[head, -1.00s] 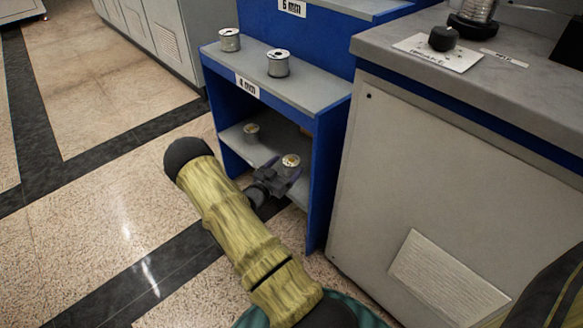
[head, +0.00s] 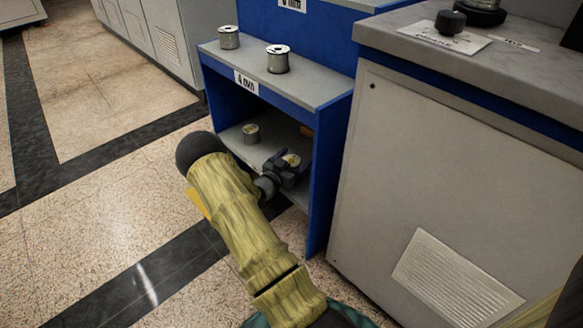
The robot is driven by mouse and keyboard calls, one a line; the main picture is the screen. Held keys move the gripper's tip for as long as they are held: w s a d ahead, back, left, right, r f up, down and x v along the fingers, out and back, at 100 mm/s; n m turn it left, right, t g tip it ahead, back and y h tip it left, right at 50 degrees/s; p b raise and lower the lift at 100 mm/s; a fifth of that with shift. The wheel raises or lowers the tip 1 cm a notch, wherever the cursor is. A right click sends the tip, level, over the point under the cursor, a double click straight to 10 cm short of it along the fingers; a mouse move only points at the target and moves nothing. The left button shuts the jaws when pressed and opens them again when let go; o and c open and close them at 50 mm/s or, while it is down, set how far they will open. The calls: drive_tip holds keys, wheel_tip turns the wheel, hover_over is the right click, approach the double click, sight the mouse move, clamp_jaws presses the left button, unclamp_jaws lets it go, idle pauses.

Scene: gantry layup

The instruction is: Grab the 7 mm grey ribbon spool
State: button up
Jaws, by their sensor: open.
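Two grey spools stand on the top of the low blue shelf unit, one at the left (head: 229,37) and one nearer the middle (head: 278,59). Two more spools with yellowish tops are on the lower shelf, one at the left (head: 251,133) and one at the right (head: 291,160). My gripper (head: 287,163) is open inside the lower opening, at the right-hand lower spool, and partly hides it. I cannot tell whether the jaws touch it. A label on the unit's front edge (head: 246,82) seems to read 4 mm; I cannot make out any 7 mm mark.
The blue unit's right side panel (head: 329,170) stands close to my gripper. A grey cabinet (head: 440,170) with a vent is to the right, with a black knob (head: 451,21) on its top. Speckled floor (head: 90,245) is open at the left.

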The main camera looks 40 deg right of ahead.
sight(294, 157)
drive_tip(key=shift+c, duration=0.2)
drive_tip(key=c, duration=1.3)
drive_tip(key=shift+c, duration=0.2)
drive_tip(key=shift+r, duration=0.15)
wheel_tip(294, 157, up, 10)
drive_tip(key=p, duration=0.6)
